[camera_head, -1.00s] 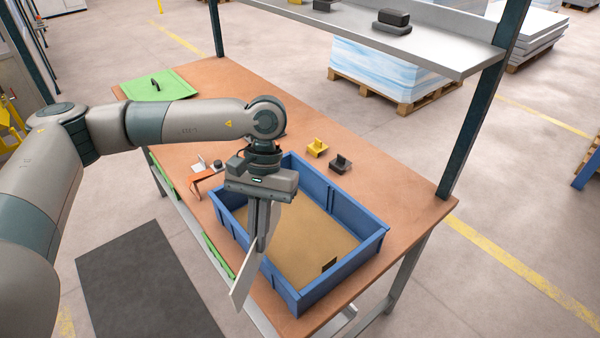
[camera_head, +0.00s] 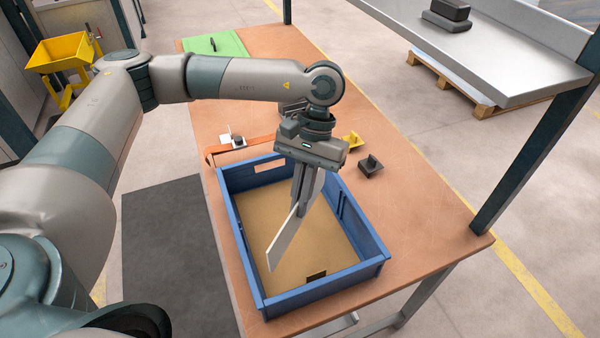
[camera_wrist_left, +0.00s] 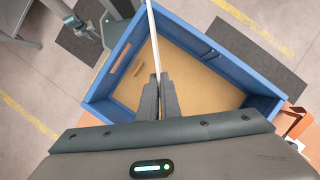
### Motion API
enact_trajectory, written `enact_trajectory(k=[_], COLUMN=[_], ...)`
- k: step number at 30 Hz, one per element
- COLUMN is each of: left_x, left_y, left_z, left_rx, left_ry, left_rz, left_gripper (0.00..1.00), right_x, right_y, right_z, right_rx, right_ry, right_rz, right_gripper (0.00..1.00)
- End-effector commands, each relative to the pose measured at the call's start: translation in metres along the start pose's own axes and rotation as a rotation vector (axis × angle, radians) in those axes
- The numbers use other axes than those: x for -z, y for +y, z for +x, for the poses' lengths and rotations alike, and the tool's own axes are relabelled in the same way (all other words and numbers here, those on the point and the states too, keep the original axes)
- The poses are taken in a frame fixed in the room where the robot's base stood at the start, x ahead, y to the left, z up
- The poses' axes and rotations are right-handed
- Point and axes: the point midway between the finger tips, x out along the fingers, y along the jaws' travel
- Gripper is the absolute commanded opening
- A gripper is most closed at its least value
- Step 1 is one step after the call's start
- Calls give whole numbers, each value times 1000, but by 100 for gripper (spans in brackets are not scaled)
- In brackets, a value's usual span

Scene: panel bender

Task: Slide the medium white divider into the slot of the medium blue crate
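My left gripper (camera_head: 303,204) is shut on the white divider (camera_head: 283,243), a thin flat panel that hangs tilted below the fingers. The fingers (camera_wrist_left: 160,92) and the divider's edge (camera_wrist_left: 153,42) also show in the wrist view. The blue crate (camera_head: 325,287) stands on the table with a brown floor. The divider hangs over the crate's interior; whether it touches the floor or a slot cannot be told. Dark marks show on the crate's right and near walls. A grey part with a small light at the wrist view's top left seems to be my right gripper (camera_wrist_left: 80,25); its fingers are unclear.
An orange bracket-like piece (camera_head: 245,146), a yellow block (camera_head: 353,141) and a dark block (camera_head: 370,165) lie beyond the crate. A green panel (camera_head: 228,44) lies at the table's far end. A grey shelf (camera_head: 500,60) and its post (camera_head: 530,165) stand on the right.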

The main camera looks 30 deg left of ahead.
Motion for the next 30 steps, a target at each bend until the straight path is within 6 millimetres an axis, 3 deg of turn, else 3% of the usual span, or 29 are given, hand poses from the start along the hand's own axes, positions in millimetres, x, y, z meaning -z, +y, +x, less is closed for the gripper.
enact_trajectory(k=[16,30], left_x=[1,12], left_y=[4,19], left_z=[2,8], left_rx=[-34,-265], left_ry=[-2,-5], left_rz=[-78,-637], left_gripper=[0,0], right_x=[0,1], right_y=[-8,0], right_z=[-2,-11], right_rx=[8,0], right_ry=[-2,0], right_rz=[2,0], right_gripper=[31,31])
